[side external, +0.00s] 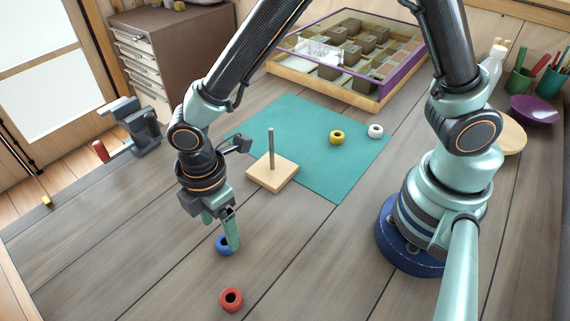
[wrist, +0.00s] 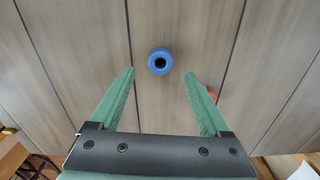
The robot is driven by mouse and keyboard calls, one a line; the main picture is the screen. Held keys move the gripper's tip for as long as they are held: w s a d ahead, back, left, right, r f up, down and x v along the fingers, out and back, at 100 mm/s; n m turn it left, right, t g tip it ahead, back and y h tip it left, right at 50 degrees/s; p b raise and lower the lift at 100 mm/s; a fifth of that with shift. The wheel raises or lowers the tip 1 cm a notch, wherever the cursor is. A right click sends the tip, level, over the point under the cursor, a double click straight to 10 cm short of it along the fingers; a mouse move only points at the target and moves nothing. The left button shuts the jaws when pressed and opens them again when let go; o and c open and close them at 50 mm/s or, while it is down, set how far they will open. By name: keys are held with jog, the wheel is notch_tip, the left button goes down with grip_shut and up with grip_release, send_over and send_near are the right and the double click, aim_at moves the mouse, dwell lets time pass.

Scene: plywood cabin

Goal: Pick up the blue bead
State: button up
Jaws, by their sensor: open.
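The blue bead (side external: 222,246) lies on the wooden table, partly hidden behind a finger in the side view. In the wrist view the blue bead (wrist: 160,61) shows from above with its dark hole, centred left to right between the fingers and just beyond their tips. My gripper (side external: 222,232) points down close to the bead. In the wrist view my gripper (wrist: 160,72) has its two green fingers wide apart with nothing between them. I cannot tell whether a finger touches the bead.
A red bead (side external: 231,299) lies nearer the front. A wooden base with an upright peg (side external: 272,172) stands at the edge of a teal mat (side external: 345,180). Yellow (side external: 337,137) and white (side external: 375,131) beads lie on the mat. A vise (side external: 130,128) is at the left edge. The front table is mostly clear.

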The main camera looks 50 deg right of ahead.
aim_at(221, 238)
notch_tip(221, 238, down, 4)
jog(key=shift+a+f, duration=0.1)
jog(key=shift+f, duration=0.1)
grip_shut()
jog(key=shift+r, duration=0.15)
